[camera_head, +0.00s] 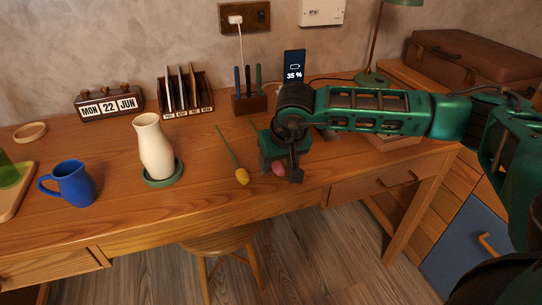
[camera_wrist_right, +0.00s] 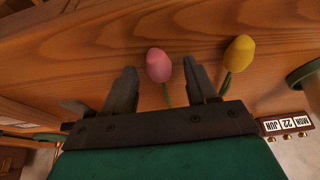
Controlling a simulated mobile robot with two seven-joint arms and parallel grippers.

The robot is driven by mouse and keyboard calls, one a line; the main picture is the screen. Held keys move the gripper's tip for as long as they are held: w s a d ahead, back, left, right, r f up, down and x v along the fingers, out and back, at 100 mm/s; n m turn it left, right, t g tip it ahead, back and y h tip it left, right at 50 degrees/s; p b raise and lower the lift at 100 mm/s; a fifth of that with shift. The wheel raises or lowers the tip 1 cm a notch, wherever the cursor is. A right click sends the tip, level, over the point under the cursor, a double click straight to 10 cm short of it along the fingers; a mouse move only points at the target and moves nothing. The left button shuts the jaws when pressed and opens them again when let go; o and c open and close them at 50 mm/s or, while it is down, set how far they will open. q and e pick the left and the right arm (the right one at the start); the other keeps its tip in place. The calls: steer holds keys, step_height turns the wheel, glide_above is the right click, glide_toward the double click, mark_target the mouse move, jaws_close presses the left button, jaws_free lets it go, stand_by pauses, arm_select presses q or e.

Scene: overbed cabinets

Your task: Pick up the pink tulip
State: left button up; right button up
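The pink tulip (camera_head: 278,168) lies on the wooden desk near its front edge, its stem largely hidden under my right gripper in the head view. In the right wrist view the pink tulip (camera_wrist_right: 159,66) shows between the two fingers, with a gap on the left side and its stem running down toward the palm. My right gripper (camera_head: 287,172) is open over the tulip, and its fingers (camera_wrist_right: 163,82) stand apart in the wrist view. I cannot tell whether they touch the stem. My left gripper is not in view.
A yellow tulip (camera_head: 241,175) lies just left of the pink one. A cream vase (camera_head: 153,147) stands on a green saucer (camera_head: 162,181), with a blue mug (camera_head: 74,185) further left. A pen holder (camera_head: 249,104) and phone (camera_head: 294,64) stand behind.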

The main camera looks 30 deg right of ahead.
jaws_close()
stand_by(0.3)
